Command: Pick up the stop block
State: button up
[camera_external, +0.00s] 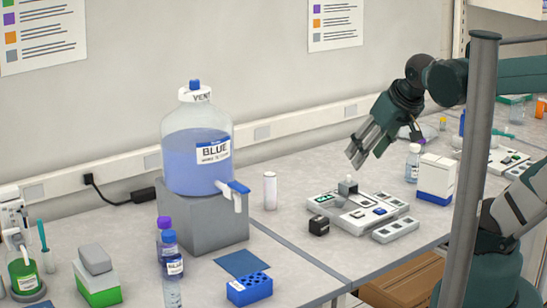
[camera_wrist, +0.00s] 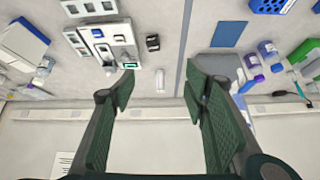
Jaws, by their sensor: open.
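A small black block (camera_external: 319,225) sits on the bench at the left front of a pale panel (camera_external: 350,220); it also shows in the wrist view (camera_wrist: 153,42). A small grey block (camera_external: 347,187) stands up from the panel's back part. No readable marking tells me which one is the stop block. My gripper (camera_external: 357,155) is above and behind the panel, apart from both blocks.
A white cylinder (camera_external: 270,190) stands left of the panel. A large blue-liquid jug (camera_external: 197,150) stands on a grey block further left. A white and blue box (camera_external: 435,178) and a small bottle (camera_external: 412,163) stand to the right. A blue rack (camera_external: 249,289) lies in front.

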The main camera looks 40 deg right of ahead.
jog(key=w, duration=0.1)
jog(key=m+g+h+b, duration=0.4)
jog(key=m+g+b, duration=0.15)
jog(key=m, duration=0.95)
send_near(319, 219)
jog(key=f, duration=0.1)
jog(key=shift+g+x, duration=0.25)
jog(key=shift+x, duration=0.7)
jog(key=shift+w+d, duration=0.1)
jog(key=shift+w, duration=0.1)
jog(key=shift+x, duration=1.25)
jog(key=shift+d+f, duration=0.1)
